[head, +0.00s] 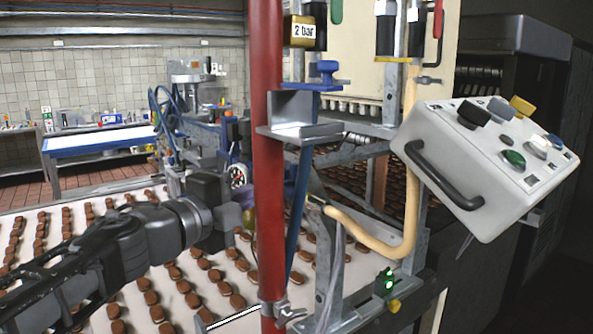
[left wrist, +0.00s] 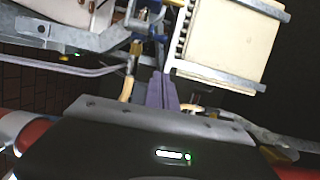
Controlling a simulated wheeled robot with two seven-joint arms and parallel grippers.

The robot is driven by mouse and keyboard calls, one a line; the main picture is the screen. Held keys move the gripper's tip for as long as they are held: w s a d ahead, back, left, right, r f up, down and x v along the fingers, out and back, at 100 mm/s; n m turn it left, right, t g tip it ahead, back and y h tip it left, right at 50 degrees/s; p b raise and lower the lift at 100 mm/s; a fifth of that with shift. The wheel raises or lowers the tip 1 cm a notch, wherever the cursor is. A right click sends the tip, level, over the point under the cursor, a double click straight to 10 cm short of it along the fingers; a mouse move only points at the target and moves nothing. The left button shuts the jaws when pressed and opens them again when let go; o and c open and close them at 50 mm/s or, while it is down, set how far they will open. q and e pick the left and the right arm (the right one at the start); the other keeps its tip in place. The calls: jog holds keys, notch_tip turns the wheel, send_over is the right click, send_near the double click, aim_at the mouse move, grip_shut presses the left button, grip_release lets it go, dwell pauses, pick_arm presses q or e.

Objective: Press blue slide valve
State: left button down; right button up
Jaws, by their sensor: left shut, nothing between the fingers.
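A blue valve with a knob-like top (head: 326,72) sits above a grey metal bracket (head: 300,130), just right of the red post, in the head view. I take it to be the blue slide valve. My left gripper (head: 246,198) reaches in from the left, lower than the valve and left of it. Its tip is partly hidden by the red post. In the left wrist view its fingers (left wrist: 162,92) are together and empty, apart from the blue part (left wrist: 137,22) near the top. I cannot tell if that part is the same valve. My right gripper is not in view.
The red post (head: 268,170) stands between my left gripper and the bracket. A white control box (head: 470,190) with knobs is at the right. A yellow hose (head: 370,240) curves below the bracket. A conveyor (head: 40,285) with rows of brown sandwiches runs below my left arm.

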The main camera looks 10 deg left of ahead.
pick_arm(q)
send_near(296, 168)
jog(key=w+d, duration=0.1)
jog(key=d, duration=0.4)
jog(key=w, duration=0.1)
jog(key=w+a, duration=0.1)
jog(key=w, duration=0.1)
jog(key=w+a, duration=0.1)
jog(key=w, duration=0.1)
jog(key=shift+f, duration=0.15)
jog(key=shift+w+a+p, duration=0.15)
jog(key=shift+a+p, duration=0.1)
jog(key=shift+p, duration=0.2)
jog(key=shift+w+a+p, duration=0.6)
jog(key=shift+w+a, duration=0.05)
jog(key=shift+a, duration=0.15)
